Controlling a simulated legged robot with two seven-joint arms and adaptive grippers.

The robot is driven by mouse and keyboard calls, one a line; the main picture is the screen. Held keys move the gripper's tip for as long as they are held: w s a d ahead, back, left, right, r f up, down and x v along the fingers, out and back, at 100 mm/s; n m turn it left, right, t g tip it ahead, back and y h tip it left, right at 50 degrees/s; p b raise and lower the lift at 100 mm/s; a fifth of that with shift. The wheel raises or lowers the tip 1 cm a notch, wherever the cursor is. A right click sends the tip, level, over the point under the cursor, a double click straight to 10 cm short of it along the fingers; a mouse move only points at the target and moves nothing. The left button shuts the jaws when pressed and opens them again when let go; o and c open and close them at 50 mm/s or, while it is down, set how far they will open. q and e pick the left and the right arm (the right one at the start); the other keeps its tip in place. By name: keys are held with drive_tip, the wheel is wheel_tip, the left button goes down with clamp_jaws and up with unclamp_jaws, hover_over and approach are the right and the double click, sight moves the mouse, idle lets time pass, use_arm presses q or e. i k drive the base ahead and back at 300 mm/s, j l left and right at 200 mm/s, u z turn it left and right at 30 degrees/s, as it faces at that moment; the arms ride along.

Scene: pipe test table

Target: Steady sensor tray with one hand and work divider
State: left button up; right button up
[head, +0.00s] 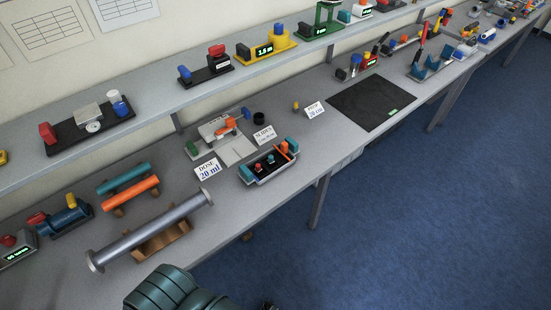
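A small tray (270,174) sits near the front edge of the table, in the middle of the head view. It has a dark inside with small red-topped parts, a teal block (247,173) at its left end, and an orange piece (284,149) and a teal block (293,146) at its right end. It looks like the sensor tray. I cannot make out which part is the divider. Neither of my grippers shows in the head view, and nothing touches the tray.
A "DOSE 20 ml" card (208,169) and a "SLIDES" card (264,135) stand beside the tray. A grey flanged pipe (150,231) lies on a wooden cradle to the left. A black mat (371,102) lies right. A shelf (160,88) runs behind. A dark green ribbed object (170,292) is at the bottom.

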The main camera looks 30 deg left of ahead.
sight(284, 146)
drive_tip(key=i+l+u, duration=0.2)
drive_tip(key=i, duration=0.25)
drive_tip(key=i+l+u, duration=0.2)
drive_tip(key=i, duration=0.25)
drive_tip(key=i+l+u, duration=0.15)
drive_tip(key=i+l, duration=0.15)
drive_tip(key=i+u, duration=0.1)
drive_tip(key=u, duration=1.6)
drive_tip(key=k, duration=0.5)
drive_tip(key=i, duration=0.5)
